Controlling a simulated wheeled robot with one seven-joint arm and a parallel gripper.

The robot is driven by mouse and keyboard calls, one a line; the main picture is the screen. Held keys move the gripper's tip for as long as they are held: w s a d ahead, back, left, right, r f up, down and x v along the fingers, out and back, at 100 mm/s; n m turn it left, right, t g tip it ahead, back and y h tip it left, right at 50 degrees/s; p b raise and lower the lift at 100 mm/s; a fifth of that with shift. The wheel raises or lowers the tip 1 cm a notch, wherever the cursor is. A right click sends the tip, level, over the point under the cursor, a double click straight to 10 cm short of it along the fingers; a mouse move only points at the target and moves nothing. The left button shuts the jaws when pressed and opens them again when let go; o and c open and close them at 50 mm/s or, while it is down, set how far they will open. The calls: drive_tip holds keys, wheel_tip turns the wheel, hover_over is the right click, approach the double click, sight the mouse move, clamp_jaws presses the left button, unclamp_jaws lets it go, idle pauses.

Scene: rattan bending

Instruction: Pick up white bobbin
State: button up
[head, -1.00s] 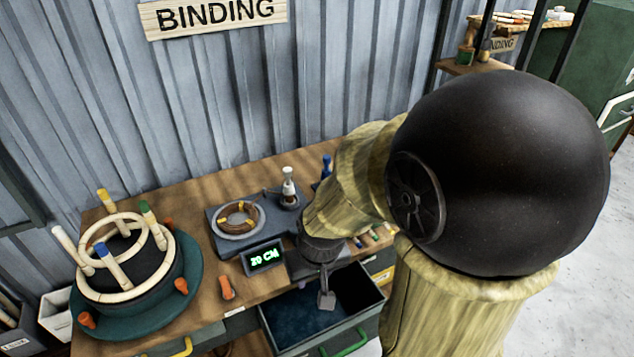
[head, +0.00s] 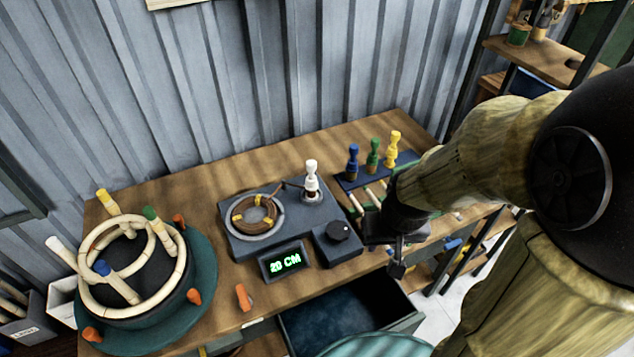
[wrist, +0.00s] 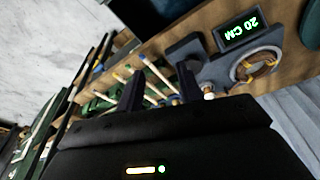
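The white bobbin (head: 311,180) stands upright on a post at the back of the dark winding machine (head: 238,247), beside a coil of brown cane. In the wrist view a small white part of the bobbin (wrist: 208,92) shows just right of the right finger. My gripper (head: 396,262) is right of the machine, near the bench's front edge, apart from the bobbin. In the wrist view its two dark fingers (wrist: 160,88) stand apart with nothing held between them.
Blue (head: 352,162), green (head: 373,156) and yellow (head: 393,150) bobbins stand on a blue mat behind my gripper. Colour-tipped sticks lie beside the machine. An open drawer (head: 345,310) juts out in front. A round rattan frame on a green base (head: 190,290) fills the left.

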drive_tip(key=shift+o, duration=1.1)
drive_tip(key=shift+s+a, duration=0.15)
drive_tip(key=shift+s, duration=0.15)
drive_tip(key=shift+o, duration=0.5)
drive_tip(key=n+t+y+p, duration=0.7)
drive_tip(key=t+y+p, duration=0.1)
drive_tip(key=t, duration=0.1)
approach(313, 166)
drive_tip(key=r+v, duration=0.1)
drive_tip(key=v, duration=0.3)
drive_tip(key=shift+f, duration=0.1)
drive_tip(key=shift+h, duration=0.3)
drive_tip(key=p+x, duration=0.4)
drive_tip(key=x, duration=0.8)
drive_tip(key=shift+s+a+f, duration=0.1)
drive_tip(key=shift+s+f, duration=0.05)
